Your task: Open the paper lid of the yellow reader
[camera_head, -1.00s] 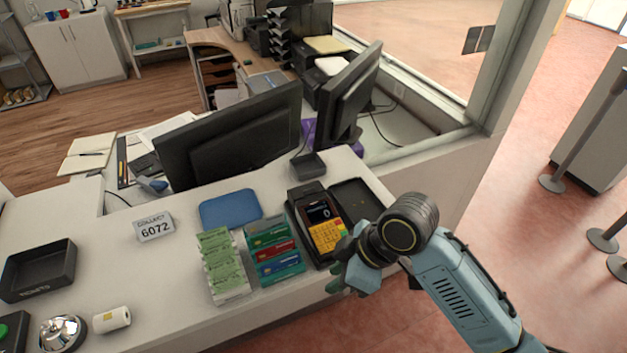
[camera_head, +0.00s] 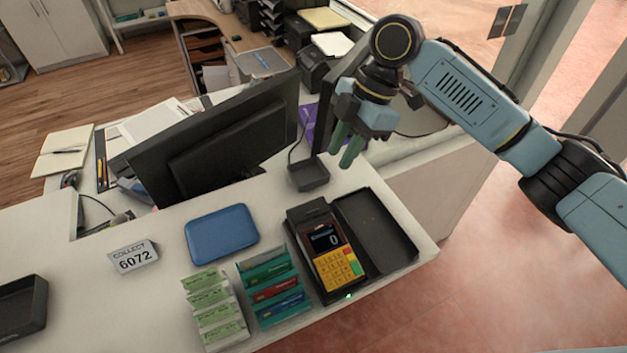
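The card reader (camera_head: 334,262) with a yellow keypad stands on the white counter, its dark screen showing 0. Its dark paper lid (camera_head: 308,213), at the end beyond the screen, looks shut. My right gripper (camera_head: 343,156) is in the air above and beyond the reader, near the back of the counter, apart from it. Its two green fingers point down with a narrow gap between them and nothing held. My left gripper is out of view.
A black tray (camera_head: 400,249) lies right beside the reader. Card holders (camera_head: 274,291) and green slips (camera_head: 213,310) stand to its left.

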